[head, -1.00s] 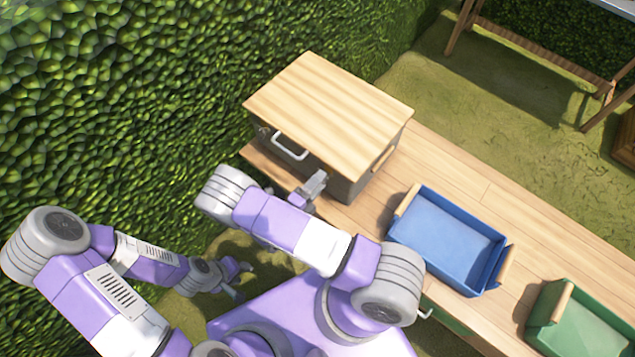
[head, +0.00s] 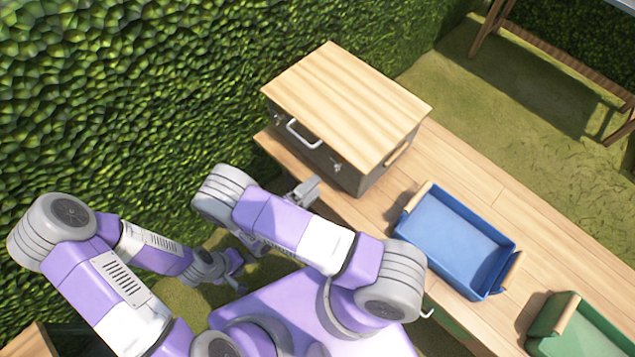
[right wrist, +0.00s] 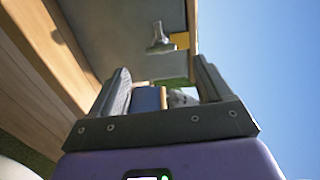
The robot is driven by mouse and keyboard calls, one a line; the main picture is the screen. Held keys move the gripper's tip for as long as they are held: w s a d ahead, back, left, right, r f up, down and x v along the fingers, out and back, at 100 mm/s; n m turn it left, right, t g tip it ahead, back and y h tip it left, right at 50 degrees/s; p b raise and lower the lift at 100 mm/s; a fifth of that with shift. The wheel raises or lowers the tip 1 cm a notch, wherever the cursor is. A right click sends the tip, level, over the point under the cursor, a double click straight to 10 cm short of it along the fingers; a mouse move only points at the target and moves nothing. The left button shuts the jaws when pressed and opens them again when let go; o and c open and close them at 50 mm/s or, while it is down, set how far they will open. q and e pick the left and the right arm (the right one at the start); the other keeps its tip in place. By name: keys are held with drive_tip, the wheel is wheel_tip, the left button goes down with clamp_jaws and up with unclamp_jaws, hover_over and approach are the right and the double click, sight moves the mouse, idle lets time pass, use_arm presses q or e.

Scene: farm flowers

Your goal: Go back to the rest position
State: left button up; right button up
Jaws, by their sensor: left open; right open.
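My right gripper (head: 306,190) is just in front of the near face of the box with the wooden lid (head: 345,105). In the right wrist view its two fingers (right wrist: 165,92) are spread with nothing held, and the box's grey face (right wrist: 130,35) with a metal latch (right wrist: 159,40) lies beyond them. My left gripper (head: 238,268) hangs low at the left, over the grass near my base, open and apart from any object.
A blue crate (head: 455,238) and a green crate (head: 585,330) stand on the wooden table (head: 460,165) right of the box. A leafy hedge (head: 130,110) rises at the left and back. Another wooden table (head: 555,55) stands at the far right on grass.

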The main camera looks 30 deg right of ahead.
drive_tip(key=shift+a, duration=0.25)
idle(0.3)
